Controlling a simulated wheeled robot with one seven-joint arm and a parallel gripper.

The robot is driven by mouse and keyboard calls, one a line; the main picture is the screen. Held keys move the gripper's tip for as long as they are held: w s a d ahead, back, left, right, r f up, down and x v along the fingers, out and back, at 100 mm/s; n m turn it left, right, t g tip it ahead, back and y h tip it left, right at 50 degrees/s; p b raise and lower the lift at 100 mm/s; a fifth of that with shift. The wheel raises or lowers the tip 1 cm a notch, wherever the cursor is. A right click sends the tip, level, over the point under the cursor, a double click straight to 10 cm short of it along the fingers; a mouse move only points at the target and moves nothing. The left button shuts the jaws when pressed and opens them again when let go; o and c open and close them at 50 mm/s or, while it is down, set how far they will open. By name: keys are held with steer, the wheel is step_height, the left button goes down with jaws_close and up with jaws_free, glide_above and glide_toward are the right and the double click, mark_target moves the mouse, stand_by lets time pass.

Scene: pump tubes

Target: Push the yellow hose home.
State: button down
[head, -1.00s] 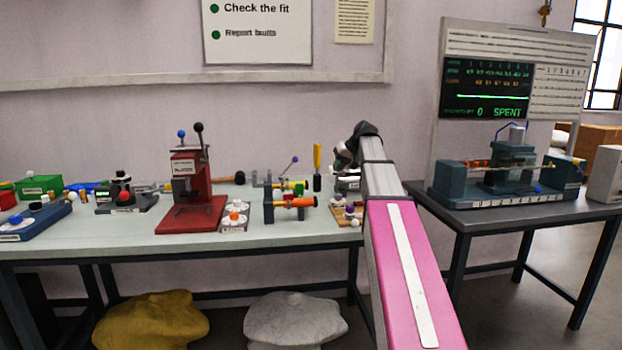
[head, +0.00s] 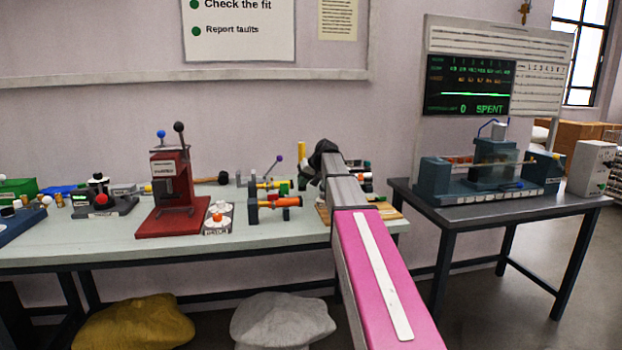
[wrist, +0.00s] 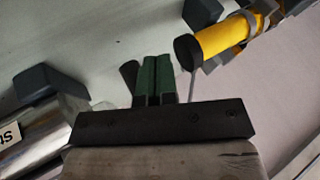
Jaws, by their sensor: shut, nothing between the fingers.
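The yellow hose (head: 273,184) lies level in a grey holder on the bench, with a purple-knobbed lever behind it. In the wrist view a yellow cylinder with a dark end (wrist: 222,36), seemingly this hose, sits in grey clamps at the upper right. My gripper (wrist: 153,82) has its green fingers together and empty, to the left of the cylinder's dark end and apart from it in the picture. In the head view my arm hides the fingers. I cannot tell how deep the hose sits.
An orange hose (head: 280,202) sits in front of the yellow one. A silver cylinder (wrist: 38,130) is at the left in the wrist view. A second table (head: 480,205) bears a blue-grey rig.

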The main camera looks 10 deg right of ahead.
mark_target(291, 182)
steer(key=shift+a, duration=0.8)
steer(key=shift+a, duration=1.65)
steer(key=shift+d, duration=0.1)
